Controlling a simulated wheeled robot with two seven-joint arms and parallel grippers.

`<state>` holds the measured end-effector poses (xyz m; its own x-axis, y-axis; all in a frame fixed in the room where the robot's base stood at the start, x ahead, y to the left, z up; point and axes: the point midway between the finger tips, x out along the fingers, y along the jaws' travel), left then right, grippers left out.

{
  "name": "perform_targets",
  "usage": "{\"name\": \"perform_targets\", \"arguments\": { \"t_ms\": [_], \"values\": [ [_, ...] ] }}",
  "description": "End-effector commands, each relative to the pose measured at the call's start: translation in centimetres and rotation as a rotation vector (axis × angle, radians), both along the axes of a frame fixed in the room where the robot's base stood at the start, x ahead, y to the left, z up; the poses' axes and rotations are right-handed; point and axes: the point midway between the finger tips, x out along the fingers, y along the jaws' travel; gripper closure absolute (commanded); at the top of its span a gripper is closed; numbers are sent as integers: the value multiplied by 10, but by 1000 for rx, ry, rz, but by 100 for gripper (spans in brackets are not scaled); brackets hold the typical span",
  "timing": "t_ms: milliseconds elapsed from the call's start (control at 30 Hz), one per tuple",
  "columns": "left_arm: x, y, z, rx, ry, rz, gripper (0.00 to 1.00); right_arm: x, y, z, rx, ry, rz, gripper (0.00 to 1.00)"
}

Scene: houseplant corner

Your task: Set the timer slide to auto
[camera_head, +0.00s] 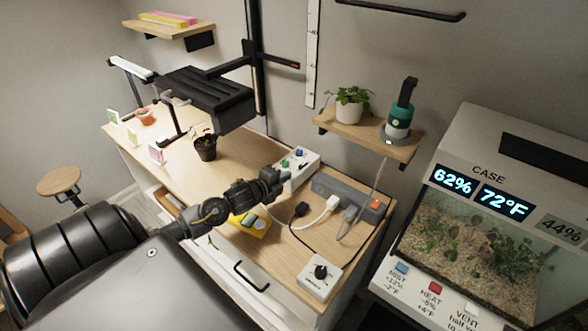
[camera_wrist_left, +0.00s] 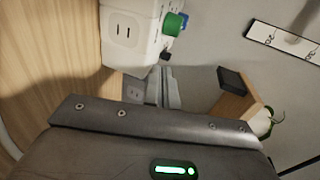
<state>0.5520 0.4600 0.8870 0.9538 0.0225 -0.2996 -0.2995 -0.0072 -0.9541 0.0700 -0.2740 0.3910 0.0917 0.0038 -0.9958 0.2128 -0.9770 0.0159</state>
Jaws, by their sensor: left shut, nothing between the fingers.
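A white box with green and blue knobs (camera_head: 298,164), which looks like the timer, stands at the back of the wooden bench. In the left wrist view its side with a socket (camera_wrist_left: 126,32) and its green knob (camera_wrist_left: 173,24) show close up. A small dark part sits below that knob; I cannot tell whether it is the slide, nor its setting. My left gripper (camera_head: 281,180) is shut and empty, right at the near side of the box. My right gripper is out of view.
A grey power strip (camera_head: 341,192) with plugs and cables lies right of the box. A white box with a black dial (camera_head: 321,277) is at the bench's front right. A small dark pot (camera_head: 205,149) stands left. A shelf (camera_head: 370,135) hangs above; the terrarium (camera_head: 470,235) is at right.

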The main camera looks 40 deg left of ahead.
Motion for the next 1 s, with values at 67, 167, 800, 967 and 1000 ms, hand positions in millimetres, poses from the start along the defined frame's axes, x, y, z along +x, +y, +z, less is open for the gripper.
{"name": "perform_targets", "arguments": {
  "t_ms": [67, 167, 800, 967, 1000],
  "values": [
    [15, 0, 2, -1, -2, 0, 100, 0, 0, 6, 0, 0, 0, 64],
    [28, 0, 1, 0, -1, 0, 100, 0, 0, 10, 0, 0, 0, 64],
    [47, 0, -2, 0, 0, -2, 100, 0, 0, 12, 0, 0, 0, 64],
    [62, 0, -2, 0, -3, -2, 100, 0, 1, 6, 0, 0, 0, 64],
    [64, 1, -2, 0, -1, -2, 100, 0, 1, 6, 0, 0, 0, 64]
  ]
}}
